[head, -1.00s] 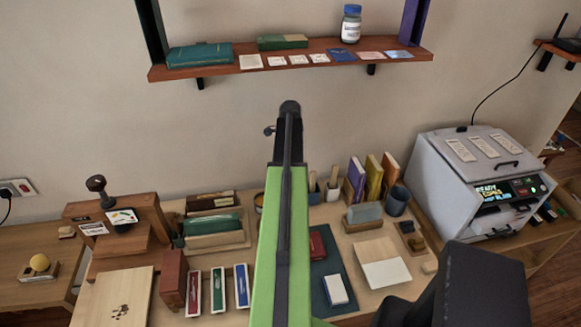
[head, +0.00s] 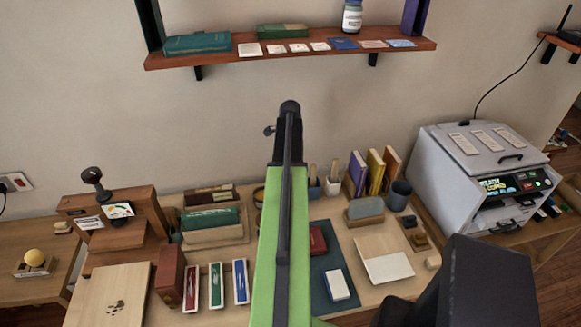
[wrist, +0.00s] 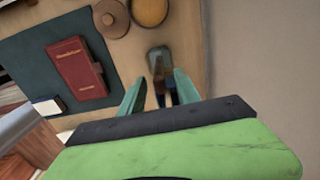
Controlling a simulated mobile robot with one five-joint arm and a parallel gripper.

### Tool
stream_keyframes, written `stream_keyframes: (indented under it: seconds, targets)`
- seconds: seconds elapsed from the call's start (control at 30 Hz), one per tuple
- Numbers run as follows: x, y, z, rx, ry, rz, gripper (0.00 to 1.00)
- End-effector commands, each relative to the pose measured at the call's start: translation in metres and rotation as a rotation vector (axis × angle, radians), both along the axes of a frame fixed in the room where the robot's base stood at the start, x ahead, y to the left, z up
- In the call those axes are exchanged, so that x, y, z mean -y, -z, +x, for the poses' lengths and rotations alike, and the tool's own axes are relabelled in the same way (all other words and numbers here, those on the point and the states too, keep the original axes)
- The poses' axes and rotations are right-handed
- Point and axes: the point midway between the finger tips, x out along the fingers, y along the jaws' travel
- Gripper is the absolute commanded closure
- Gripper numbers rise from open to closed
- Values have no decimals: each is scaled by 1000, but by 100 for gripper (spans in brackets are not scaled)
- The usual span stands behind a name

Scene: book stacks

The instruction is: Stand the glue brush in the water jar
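In the head view, a small blue-grey jar (head: 314,190) stands at the back of the bench, just right of my arm, with a tan handle upright in it. A pale pot (head: 333,187) beside it also holds an upright tan-handled tool. I cannot tell for sure which is the water jar or which handle is the glue brush. In the wrist view, my gripper (wrist: 158,86) has its teal fingers apart. A grey-teal container (wrist: 157,56) with a brown stick and dark shapes shows beyond and between them. Contact is unclear. My arm hides the gripper in the head view.
A yellow-topped pot (wrist: 150,10) and a round tan lid (wrist: 110,18) stand near the container. A red book (wrist: 76,68) lies on the dark mat (wrist: 50,40). Upright books (head: 375,172) and a blue-grey cup (head: 400,195) stand to the right. A shelf (head: 290,54) hangs above.

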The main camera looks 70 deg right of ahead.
Motion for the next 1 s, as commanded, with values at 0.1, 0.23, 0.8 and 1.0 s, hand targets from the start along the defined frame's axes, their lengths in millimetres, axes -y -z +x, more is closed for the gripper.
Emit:
stream_keyframes:
  seconds: [0.1, 0.23, 0.8, 1.0]
  targets:
    - [0, 0, 0, 0, 0, 0, 61]
    - [0, -3, 0, 0, 0, 0, 61]
    - [0, -108, -1, 0, 0, 0, 61]
    - [0, -122, -2, 0, 0, 0, 61]
